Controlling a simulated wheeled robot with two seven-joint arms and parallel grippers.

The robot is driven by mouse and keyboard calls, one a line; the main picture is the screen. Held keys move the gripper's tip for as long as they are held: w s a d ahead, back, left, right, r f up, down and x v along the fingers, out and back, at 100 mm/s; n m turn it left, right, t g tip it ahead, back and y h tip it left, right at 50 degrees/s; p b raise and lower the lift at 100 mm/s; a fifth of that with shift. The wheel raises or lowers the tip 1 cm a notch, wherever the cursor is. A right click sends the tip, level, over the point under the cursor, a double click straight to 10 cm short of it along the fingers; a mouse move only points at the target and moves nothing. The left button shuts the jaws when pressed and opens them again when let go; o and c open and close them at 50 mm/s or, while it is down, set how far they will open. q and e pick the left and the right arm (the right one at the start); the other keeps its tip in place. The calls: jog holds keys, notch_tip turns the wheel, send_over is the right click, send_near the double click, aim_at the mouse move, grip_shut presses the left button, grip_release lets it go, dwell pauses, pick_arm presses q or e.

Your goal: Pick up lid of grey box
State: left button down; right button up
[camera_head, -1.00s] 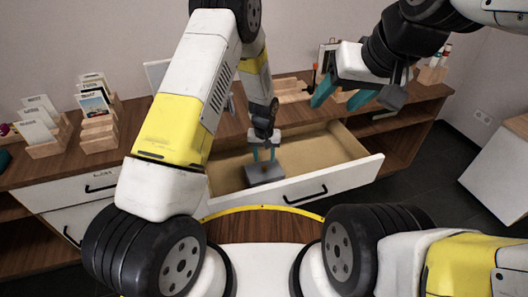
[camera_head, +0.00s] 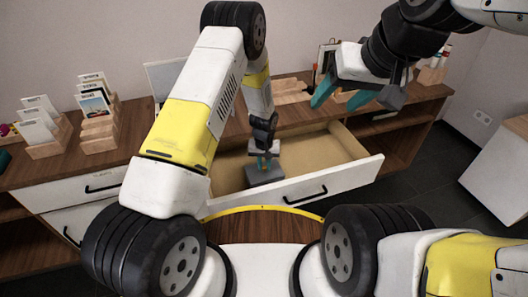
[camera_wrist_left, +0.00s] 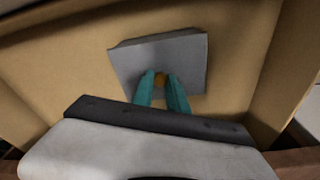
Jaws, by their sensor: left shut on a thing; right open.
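The grey box (camera_head: 264,174) sits inside the open drawer, near its front left. In the left wrist view its lid (camera_wrist_left: 185,52) is a flat grey square with a small orange-brown knob (camera_wrist_left: 160,79) in the middle. My left gripper (camera_head: 264,162) points down over the box, and its teal fingers (camera_wrist_left: 161,80) are shut on the knob. The lid appears to rest on the box; I cannot see a gap. My right gripper (camera_head: 347,99) is open and empty, high at the upper right, away from the box.
The drawer (camera_head: 330,152) has a tan interior, with free room right of the box. Its white front (camera_head: 335,182) stands out from the wooden cabinet. Card holders (camera_head: 98,130) stand on the cabinet top at left.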

aim_at(264, 167)
pick_arm(q)
notch_tip(264, 167, up, 9)
jog(key=shift+f, duration=4.25)
jog(key=shift+f, duration=0.15)
jog(key=c, duration=0.7)
grip_release()
jog(key=shift+c, duration=0.2)
jog(key=shift+r, duration=3.5)
